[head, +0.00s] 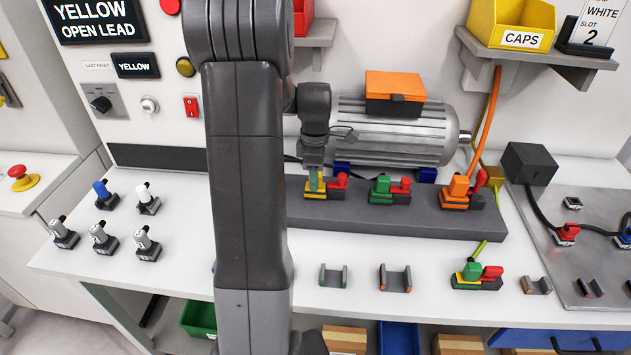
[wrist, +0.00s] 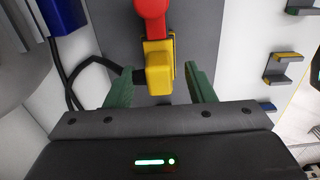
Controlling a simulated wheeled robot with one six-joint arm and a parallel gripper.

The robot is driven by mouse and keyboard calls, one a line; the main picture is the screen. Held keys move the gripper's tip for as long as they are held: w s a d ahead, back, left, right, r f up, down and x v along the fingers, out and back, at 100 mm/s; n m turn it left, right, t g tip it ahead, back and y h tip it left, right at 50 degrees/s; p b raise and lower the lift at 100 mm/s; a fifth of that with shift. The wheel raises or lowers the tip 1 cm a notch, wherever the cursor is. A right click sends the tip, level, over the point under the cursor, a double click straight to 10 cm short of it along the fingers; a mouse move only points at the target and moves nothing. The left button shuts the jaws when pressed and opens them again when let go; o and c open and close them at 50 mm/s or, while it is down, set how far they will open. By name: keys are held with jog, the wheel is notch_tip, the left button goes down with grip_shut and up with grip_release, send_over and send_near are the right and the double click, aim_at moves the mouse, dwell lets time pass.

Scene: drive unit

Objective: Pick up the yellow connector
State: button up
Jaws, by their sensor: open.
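The yellow connector (wrist: 158,76) is a blocky piece in a yellow-edged holder, with a red part (wrist: 151,14) just beyond it. In the head view the yellow connector (head: 313,193) sits at the left of the grey rail, partly hidden by my gripper (head: 316,180). In the wrist view my gripper (wrist: 159,78) is open, with one green finger on each side of the connector. A black cable leads off to the left of the connector.
On the grey rail (head: 420,212) stand a green connector (head: 381,187) and an orange connector (head: 458,188), each beside a red part. A motor (head: 395,130) is behind. Empty holders (head: 395,279) and a green-and-red connector (head: 472,274) are in front. A sign (head: 97,20) reads YELLOW OPEN LEAD.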

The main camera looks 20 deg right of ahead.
jog(key=shift+d+f, duration=0.1)
jog(key=shift+f, duration=0.55)
grip_shut()
notch_tip(320, 180, up, 10)
jog(key=shift+r+b, duration=0.1)
jog(key=shift+b, duration=0.5)
